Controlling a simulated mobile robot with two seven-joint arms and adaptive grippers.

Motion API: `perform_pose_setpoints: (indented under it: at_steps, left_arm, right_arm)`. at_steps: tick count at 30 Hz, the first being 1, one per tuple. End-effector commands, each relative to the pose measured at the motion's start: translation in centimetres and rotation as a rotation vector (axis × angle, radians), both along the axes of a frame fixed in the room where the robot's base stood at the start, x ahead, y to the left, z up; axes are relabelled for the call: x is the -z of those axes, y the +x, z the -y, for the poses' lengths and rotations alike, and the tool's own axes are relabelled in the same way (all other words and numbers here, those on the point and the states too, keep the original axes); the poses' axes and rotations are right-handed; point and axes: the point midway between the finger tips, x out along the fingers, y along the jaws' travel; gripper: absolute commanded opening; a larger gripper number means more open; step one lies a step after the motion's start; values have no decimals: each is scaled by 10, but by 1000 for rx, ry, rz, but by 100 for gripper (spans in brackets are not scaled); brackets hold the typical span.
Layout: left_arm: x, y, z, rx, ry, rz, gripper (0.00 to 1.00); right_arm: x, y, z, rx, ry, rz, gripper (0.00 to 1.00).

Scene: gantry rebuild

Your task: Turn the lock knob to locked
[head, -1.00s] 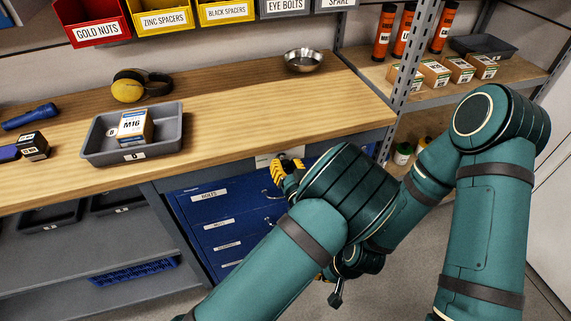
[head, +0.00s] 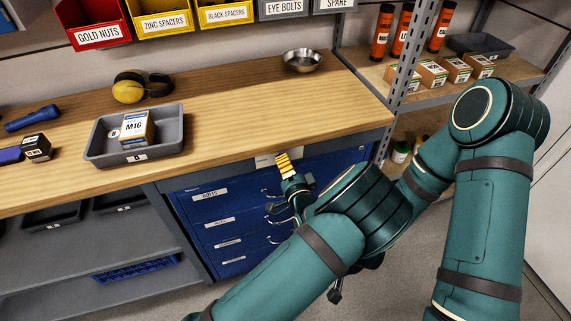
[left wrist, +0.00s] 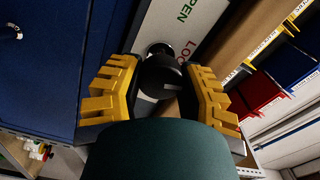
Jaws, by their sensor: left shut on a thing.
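The dark round lock knob (left wrist: 160,72) stands on a pale plate (left wrist: 187,22) in the left wrist view. The plate carries green lettering, partly cut off, and red lettering partly hidden behind the knob and a finger. A short light mark shows on the knob; I cannot tell which word it points at. My left gripper (head: 280,182) is at the bench front, by the plate under the worktop edge. Its yellow fingers are shut on the knob, one on each side, and hide it in the head view. My right gripper is mostly hidden behind my left arm.
The blue drawer cabinet (head: 222,225) is directly below and beside the plate. The wooden worktop (head: 240,118) overhangs it, with a grey tray (head: 172,137) holding an M16 box, and a metal bowl (head: 303,60). A shelf upright (head: 404,85) stands close on the right.

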Motion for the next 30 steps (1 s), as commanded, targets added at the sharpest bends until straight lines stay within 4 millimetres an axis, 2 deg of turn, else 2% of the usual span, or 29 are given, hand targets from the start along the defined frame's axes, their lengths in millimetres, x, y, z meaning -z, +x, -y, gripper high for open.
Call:
perform_pose_setpoints:
  at_steps: [12,30]
  left_arm:
    - [-3,2,0,-1,250,-72,2]
    - [-3,3,0,-1,318,-93,2]
  right_arm:
    - [-5,-1,0,-1,0,-3,0]
    - [-6,-1,0,-1,0,-3,0]
